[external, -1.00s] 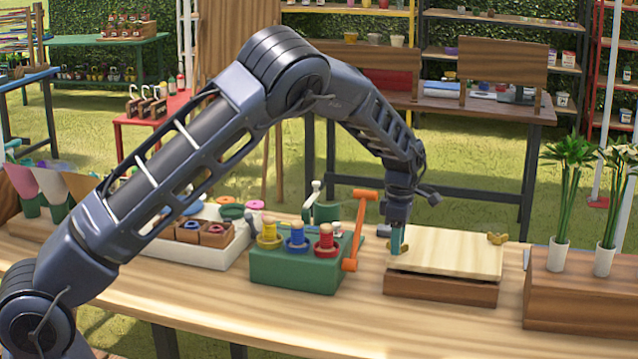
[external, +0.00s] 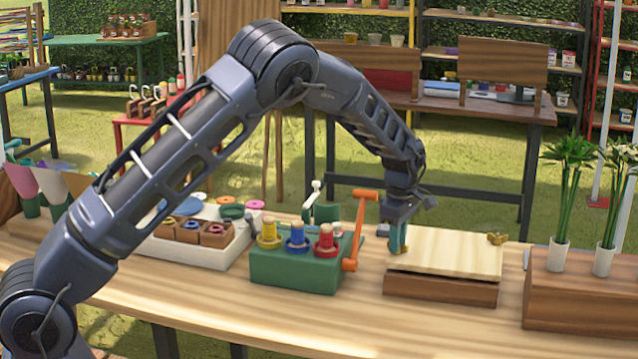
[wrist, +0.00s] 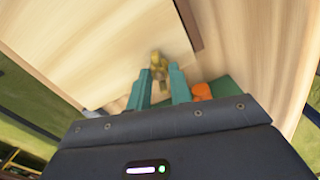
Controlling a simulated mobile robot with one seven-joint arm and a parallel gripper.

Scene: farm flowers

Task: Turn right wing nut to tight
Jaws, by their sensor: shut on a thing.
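A flat press has a pale wooden board (external: 450,252) over a darker brown wooden base (external: 440,289), with a thin dark gap between them. One brass wing nut (external: 497,239) sits at the board's back right corner in the external view, clear of my gripper. A second brass wing nut (wrist: 158,64) is at the board's left end in the external view, mostly hidden there by my fingers. My gripper (external: 398,249) points down with its teal fingers shut on this second wing nut. The wrist view shows it between the fingertips.
A green block (external: 295,270) with yellow, blue and red spools and an orange crank handle (external: 350,265) stands just left of the press. The table's front strip is clear.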

